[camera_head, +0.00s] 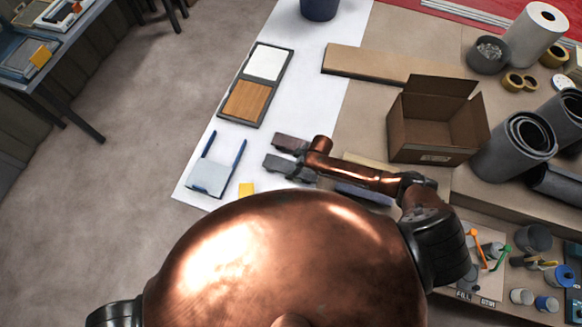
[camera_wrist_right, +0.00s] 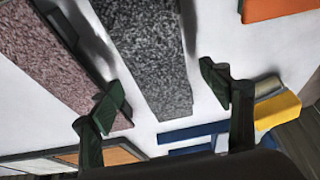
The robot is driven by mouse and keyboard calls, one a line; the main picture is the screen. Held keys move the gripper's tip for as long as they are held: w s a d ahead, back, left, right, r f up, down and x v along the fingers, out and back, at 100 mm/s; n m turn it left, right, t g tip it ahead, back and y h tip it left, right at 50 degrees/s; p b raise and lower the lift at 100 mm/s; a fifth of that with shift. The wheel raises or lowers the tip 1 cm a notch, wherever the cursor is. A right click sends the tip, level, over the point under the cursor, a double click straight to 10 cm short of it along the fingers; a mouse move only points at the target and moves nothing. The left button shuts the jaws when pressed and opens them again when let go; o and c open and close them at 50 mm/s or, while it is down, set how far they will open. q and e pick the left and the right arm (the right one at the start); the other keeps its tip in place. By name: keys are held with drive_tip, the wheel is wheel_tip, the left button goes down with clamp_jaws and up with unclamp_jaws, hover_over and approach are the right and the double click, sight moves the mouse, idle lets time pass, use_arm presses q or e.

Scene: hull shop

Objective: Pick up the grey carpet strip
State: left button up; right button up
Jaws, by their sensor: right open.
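The grey carpet strip (camera_head: 283,165) lies on the white part of the table in the head view, its left end showing beside my right wrist. In the right wrist view the speckled grey strip (camera_wrist_right: 145,50) lies between and beyond the two fingers. My right gripper (camera_wrist_right: 166,88) is open, with its fingers apart and nothing between its tips. In the head view the right gripper (camera_head: 309,164) is mostly hidden under the copper wrist. A pinkish-brown carpet strip (camera_head: 290,142) lies alongside, close to the left finger in the wrist view (camera_wrist_right: 55,60). My left gripper is out of sight.
A sample board (camera_head: 243,122) with white and wood panels and a pale blue-edged piece (camera_head: 208,178) lie left of the strips. A yellow block (camera_head: 246,190) is nearby. An open cardboard box (camera_head: 432,146) and grey rolls (camera_head: 512,148) stand to the right.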

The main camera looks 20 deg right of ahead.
drive_tip(key=shift+w+a+f, duration=0.1)
drive_tip(key=shift+a+f, duration=0.05)
drive_tip(key=shift+f, duration=0.15)
drive_tip(key=c, duration=1.2)
use_arm(q)
drive_tip(key=shift+w, duration=0.35)
use_arm(e)
drive_tip(key=shift+c, duration=0.4)
drive_tip(key=shift+r, duration=0.1)
